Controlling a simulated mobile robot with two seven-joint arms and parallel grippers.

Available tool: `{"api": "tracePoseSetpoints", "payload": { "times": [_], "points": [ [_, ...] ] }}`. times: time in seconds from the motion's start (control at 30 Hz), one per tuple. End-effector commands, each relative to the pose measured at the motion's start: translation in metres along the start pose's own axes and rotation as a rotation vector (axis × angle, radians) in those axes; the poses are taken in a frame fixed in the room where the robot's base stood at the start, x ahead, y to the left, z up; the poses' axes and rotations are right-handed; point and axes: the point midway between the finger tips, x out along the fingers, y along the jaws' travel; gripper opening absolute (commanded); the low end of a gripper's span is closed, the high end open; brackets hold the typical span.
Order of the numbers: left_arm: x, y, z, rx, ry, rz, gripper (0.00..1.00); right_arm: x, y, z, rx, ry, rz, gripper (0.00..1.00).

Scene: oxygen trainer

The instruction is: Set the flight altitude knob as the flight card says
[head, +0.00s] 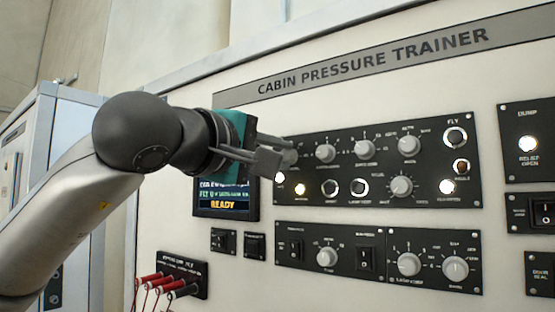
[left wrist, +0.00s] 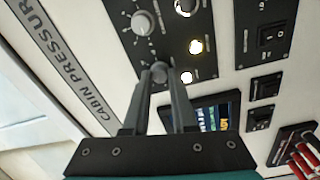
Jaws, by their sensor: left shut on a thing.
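My left gripper (head: 284,158) reaches in from the left to the upper control panel (head: 310,141). Its fingers are closed around a grey knob (left wrist: 160,71) at the panel's left end, seen between the fingertips in the left wrist view (left wrist: 159,80). In the head view the fingers mostly hide this knob, and its label and pointer cannot be read. A display (head: 226,206) behind the gripper shows text ending in READY; its upper part is covered by the gripper. I cannot make out a flight card. My right gripper is not in view.
More knobs stand close to the right on the same panel, the nearest one (head: 325,153) also in the left wrist view (left wrist: 142,22). Lit lamps (head: 301,189) sit below. A lower panel (head: 342,232) has knobs and switches. Red-handled plugs (head: 150,279) stick out at lower left.

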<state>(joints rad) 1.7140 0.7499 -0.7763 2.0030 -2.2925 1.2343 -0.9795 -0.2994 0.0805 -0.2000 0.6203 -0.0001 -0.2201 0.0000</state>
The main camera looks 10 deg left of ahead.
Motion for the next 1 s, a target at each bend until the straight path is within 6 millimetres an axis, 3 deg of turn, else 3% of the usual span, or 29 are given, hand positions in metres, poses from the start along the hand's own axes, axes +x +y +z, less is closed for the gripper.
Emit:
{"api": "tracePoseSetpoints", "payload": {
  "times": [1.0],
  "points": [
    [0.0003,-0.0007,-0.0005,0.932,-0.033,0.018,0.0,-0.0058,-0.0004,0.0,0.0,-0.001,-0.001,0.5]
  ]
}}
